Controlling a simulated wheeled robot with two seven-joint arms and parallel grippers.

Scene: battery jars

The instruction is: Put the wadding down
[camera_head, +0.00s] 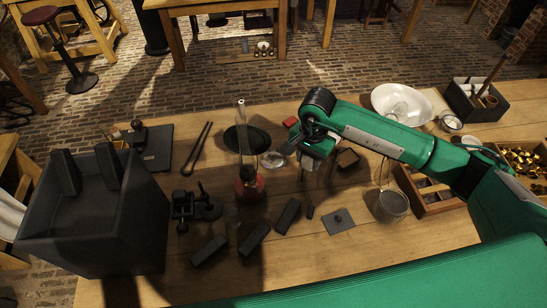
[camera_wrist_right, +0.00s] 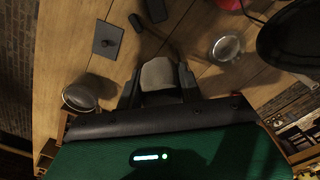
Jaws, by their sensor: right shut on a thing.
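The wadding shows in the right wrist view as a pale grey-beige pad (camera_wrist_right: 158,73) between the fingers of my right gripper (camera_wrist_right: 158,80). The gripper is shut on it. In the head view my right gripper (camera_head: 312,160) hangs over the middle of the table, right of the lamp with a red base (camera_head: 250,187). The wadding is hard to make out there, and whether it touches the table cannot be told. My left gripper is not in view.
A clear glass dish (camera_head: 273,160) and a black round plate (camera_head: 246,138) lie left of the gripper. A small brown box (camera_head: 347,158) is close on its right.

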